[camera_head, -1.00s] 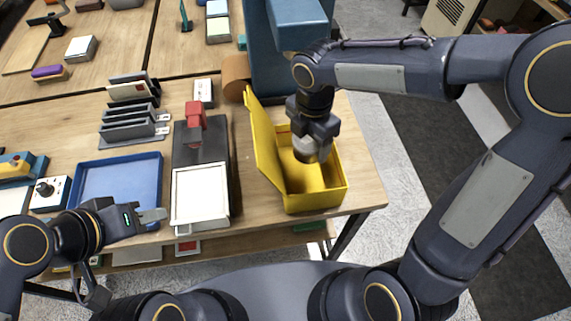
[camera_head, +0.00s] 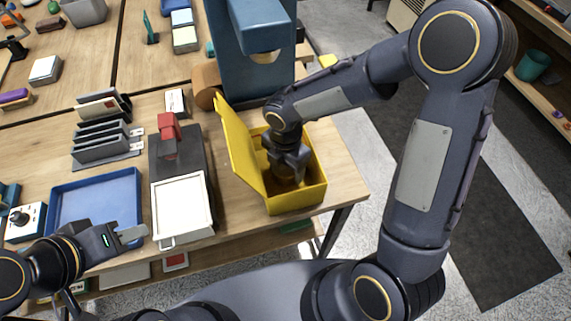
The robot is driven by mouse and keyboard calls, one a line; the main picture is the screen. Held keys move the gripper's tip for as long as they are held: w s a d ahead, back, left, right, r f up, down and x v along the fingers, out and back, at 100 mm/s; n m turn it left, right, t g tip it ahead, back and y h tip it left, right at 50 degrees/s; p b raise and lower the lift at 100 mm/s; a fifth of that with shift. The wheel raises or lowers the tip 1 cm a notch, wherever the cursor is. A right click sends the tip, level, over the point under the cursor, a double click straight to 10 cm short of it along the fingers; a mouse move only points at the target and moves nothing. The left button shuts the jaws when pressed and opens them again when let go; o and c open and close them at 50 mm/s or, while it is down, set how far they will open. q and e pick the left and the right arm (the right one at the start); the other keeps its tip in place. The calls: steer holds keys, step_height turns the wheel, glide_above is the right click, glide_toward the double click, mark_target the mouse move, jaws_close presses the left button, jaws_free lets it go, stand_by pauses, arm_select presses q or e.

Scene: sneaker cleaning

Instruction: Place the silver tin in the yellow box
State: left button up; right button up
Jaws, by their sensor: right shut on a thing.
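The yellow box (camera_head: 302,200) stands near the right front corner of the table, with its lid (camera_head: 240,148) swung up on the left side. My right gripper (camera_head: 287,176) points down inside the box opening. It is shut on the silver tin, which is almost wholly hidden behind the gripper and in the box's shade. I cannot tell whether the tin touches the box floor. My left gripper (camera_head: 132,234) hangs at the table's front edge, by the blue tray, away from the box. Its fingers are seen edge-on, so their gap does not show.
A blue tray (camera_head: 96,236) and a dark device with a white panel (camera_head: 182,207) lie left of the box. A grey file rack (camera_head: 106,143) stands behind the tray. A tall blue machine (camera_head: 246,75) and a brown cylinder (camera_head: 206,82) stand behind the box.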

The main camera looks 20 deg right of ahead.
steer(key=shift+f, duration=0.15)
steer(key=o, duration=1)
step_height(320, 180, up, 12)
steer(key=r, duration=0.1)
steer(key=s+d+r+m+t+y, duration=0.1)
steer(key=s+d+m, duration=0.3)
steer(key=s+m, duration=0.4)
steer(key=s+d+r+m+t+y, duration=0.2)
steer(key=s+m, duration=0.6)
steer(key=m, duration=1)
steer(key=shift+d+r+t+y+p, duration=0.2)
steer(key=shift+d+t+y+p, duration=0.15)
steer(key=shift+d+t, duration=1.1)
